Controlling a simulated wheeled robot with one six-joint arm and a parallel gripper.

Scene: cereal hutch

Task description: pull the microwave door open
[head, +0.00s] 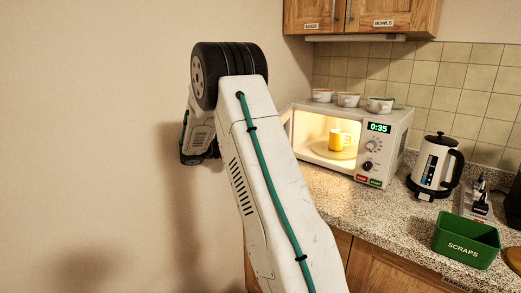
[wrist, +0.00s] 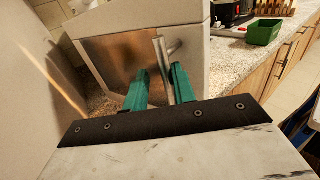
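The white microwave (head: 373,152) stands on the counter with its inside lit, and a yellow mug (head: 336,140) is on the turntable. Its door stands open, swung out to the left; my arm covers most of it in the head view. The wrist view shows the door's outer face with a brownish window (wrist: 118,58) and a bar handle (wrist: 162,62) near its right edge. My gripper (wrist: 159,72) is open, its teal fingers on either side of the handle. The right finger is close to the bar, with a gap at the left; contact is unclear.
Bowls (head: 348,99) stand on top of the microwave. A white and black kettle (head: 434,166), a green scraps bin (head: 466,242) and a grey rack (head: 478,203) are to its right. A wooden cupboard (head: 361,17) hangs above. Bare counter (head: 375,210) lies in front of the microwave.

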